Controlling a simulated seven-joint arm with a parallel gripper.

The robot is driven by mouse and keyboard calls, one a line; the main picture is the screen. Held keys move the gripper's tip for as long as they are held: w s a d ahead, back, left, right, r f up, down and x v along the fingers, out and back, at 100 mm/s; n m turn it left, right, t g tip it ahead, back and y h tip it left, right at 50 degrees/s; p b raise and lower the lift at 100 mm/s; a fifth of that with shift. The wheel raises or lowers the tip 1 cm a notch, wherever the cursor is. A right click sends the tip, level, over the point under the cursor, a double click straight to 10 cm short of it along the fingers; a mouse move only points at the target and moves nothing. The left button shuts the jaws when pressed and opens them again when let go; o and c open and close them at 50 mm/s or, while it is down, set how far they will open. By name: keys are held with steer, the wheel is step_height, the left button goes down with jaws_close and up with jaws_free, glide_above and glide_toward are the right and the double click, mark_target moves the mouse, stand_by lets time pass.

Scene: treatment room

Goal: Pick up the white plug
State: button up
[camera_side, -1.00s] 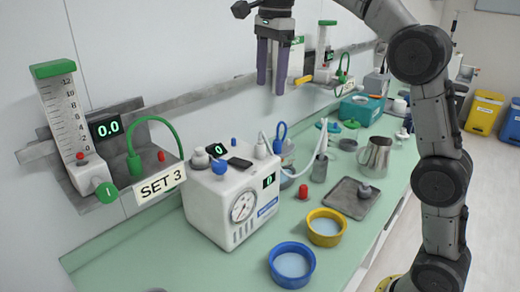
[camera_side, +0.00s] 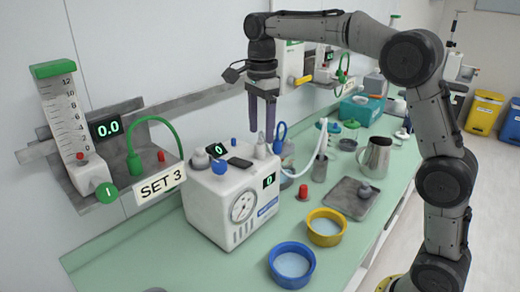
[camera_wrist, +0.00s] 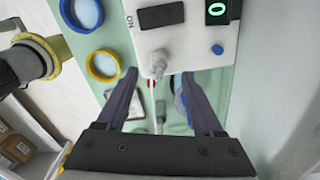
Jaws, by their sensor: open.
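A white plug (camera_side: 261,151) stands upright at the far end of the top of the white box-shaped machine (camera_side: 207,204). In the wrist view the white plug (camera_wrist: 157,68) shows between the two fingertips, nearer the left one. My gripper (camera_side: 262,140) points down just above the plug, with its purple fingers apart and nothing held. In the wrist view my gripper (camera_wrist: 160,75) has clear gaps on both sides of the plug. I cannot tell whether the tips are level with the plug. Its lower part is partly hidden in the side view.
A wall rail (camera_side: 205,100) runs behind.

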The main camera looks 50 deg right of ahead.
mark_target(260, 144)
step_height(260, 144, down, 5)
steer(key=shift+a+r, duration=0.1)
steer(key=shift+a, duration=0.05)
jaws_close()
stand_by(0.4)
